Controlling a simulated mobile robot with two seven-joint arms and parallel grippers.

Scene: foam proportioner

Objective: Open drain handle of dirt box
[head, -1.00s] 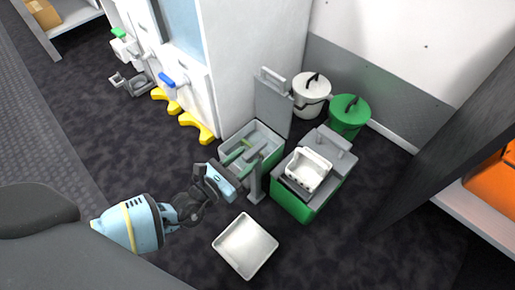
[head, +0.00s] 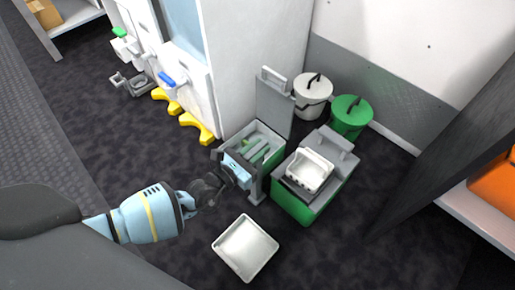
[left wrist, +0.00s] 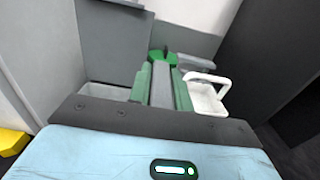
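A green and grey box (head: 268,150) stands open on the floor, its grey lid (head: 272,105) raised. I cannot tell for sure whether it is the dirt box, and I cannot make out a drain handle. My left gripper (head: 240,165) is at this box's near left side and hides part of it; whether they touch is unclear. In the left wrist view the gripper's pale blue body fills the bottom, with green and grey parts (left wrist: 160,85) beyond it. Its fingertips do not show clearly. My right gripper is not in view.
A second green box (head: 296,203) with a white basket (head: 308,170) on top stands close on the right. A white tray (head: 245,247) lies on the floor in front. White (head: 312,95) and green (head: 350,115) buckets stand behind. A white cabinet (head: 245,60) rises behind left.

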